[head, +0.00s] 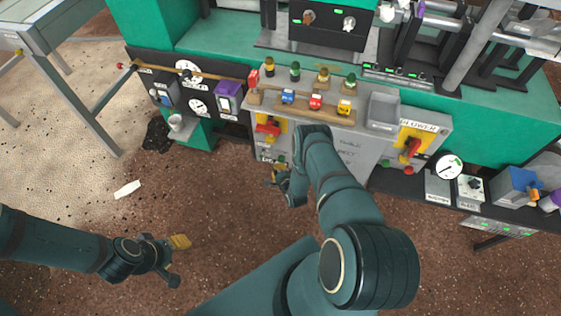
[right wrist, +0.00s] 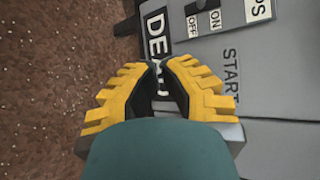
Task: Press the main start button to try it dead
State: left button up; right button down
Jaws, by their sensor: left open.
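A grey control panel (head: 352,154) fronts the machine in the head view. The right wrist view shows its START label (right wrist: 231,72), with ON and OFF labels above it. I cannot make out the main start button itself; my gripper and arm cover part of the panel. My right gripper (head: 279,177) is low in front of the panel's left part. In the right wrist view its yellow-padded fingers (right wrist: 159,66) are shut with tips together, nothing seen between them, beside the START label. My left gripper (head: 172,262) is open and empty over the brown floor, away from the panel.
Red switch handles on yellow plates stand left (head: 269,128) and right (head: 411,147) on the panel. A wooden rack (head: 323,113) with coloured padlocks is on top. A gauge (head: 449,167) and small boxes sit at right. A white slip (head: 127,189) lies on the open floor.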

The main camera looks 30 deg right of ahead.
jog(key=shift+s+a, duration=0.15)
jog(key=s+a+p, duration=0.1)
jog(key=s+a, duration=0.2)
jog(key=shift+s+a, duration=0.1)
jog(key=shift+a, duration=0.3)
dwell(0.4)
dwell(0.7)
jog(key=s+a+r+n+g+y, duration=0.1)
jog(key=a+r+n+g+y, duration=0.15)
jog(key=a+r+n, duration=0.45)
jog(key=s+a+r+n+g+y, duration=0.1)
jog(key=a+r+n+g, duration=0.35)
jog(key=r, duration=0.35)
jog(key=s+a+r+n+g+y, duration=0.1)
jog(key=s+a+r+n+g, duration=0.1)
jog(key=s+a+r+n, duration=0.2)
jog(key=s+a+r+n+g+y, duration=0.1)
jog(key=s+a+r+n, duration=0.3)
jog(key=s+r, duration=0.5)
jog(key=shift+s+a+r+n+g, duration=0.3)
jog(key=shift+s+n+g, duration=0.25)
jog(key=shift+n, duration=0.7)
